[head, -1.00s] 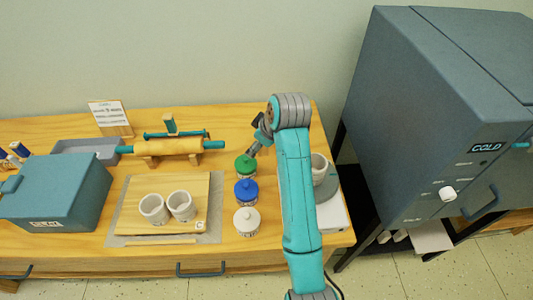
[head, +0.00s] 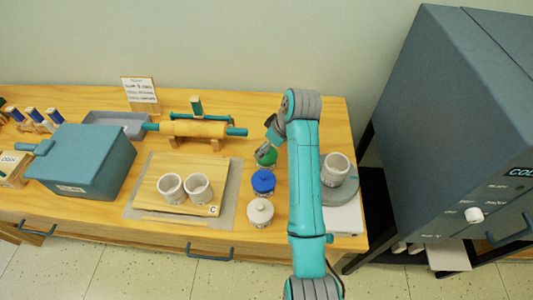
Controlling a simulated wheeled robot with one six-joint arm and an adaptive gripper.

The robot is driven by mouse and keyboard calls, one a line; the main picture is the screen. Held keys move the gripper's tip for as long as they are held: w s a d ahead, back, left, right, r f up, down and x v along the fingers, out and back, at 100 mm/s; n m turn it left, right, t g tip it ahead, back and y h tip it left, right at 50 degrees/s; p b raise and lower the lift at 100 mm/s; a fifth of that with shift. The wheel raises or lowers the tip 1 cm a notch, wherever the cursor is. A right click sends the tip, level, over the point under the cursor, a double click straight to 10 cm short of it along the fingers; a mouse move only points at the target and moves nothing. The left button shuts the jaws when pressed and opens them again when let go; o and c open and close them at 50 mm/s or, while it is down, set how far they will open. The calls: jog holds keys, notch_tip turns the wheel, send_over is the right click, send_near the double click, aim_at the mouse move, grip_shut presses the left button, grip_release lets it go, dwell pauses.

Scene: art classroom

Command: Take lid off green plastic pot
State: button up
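The green-lidded pot (head: 268,159) stands on the wooden table at the back of a row of three small pots. My gripper (head: 263,152) reaches down to its lid from behind, partly covering it. The fingers are small and dark here. I cannot tell whether they touch the lid or how far apart they are. The green lid appears to be on the pot.
A blue-lidded pot (head: 263,182) and a white-lidded pot (head: 260,212) stand in front of the green one. A board (head: 150,200) with two white cups lies to the left. A round grey stand (head: 338,192) with a cup is right of my arm. A rolling pin (head: 195,129) lies behind.

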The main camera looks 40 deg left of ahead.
aim_at(271, 156)
jog(key=shift+x, duration=1.6)
jog(key=shift+s, duration=0.1)
jog(key=c, duration=1)
jog(key=shift+d+f, duration=0.1)
jog(key=shift+c, duration=0.9)
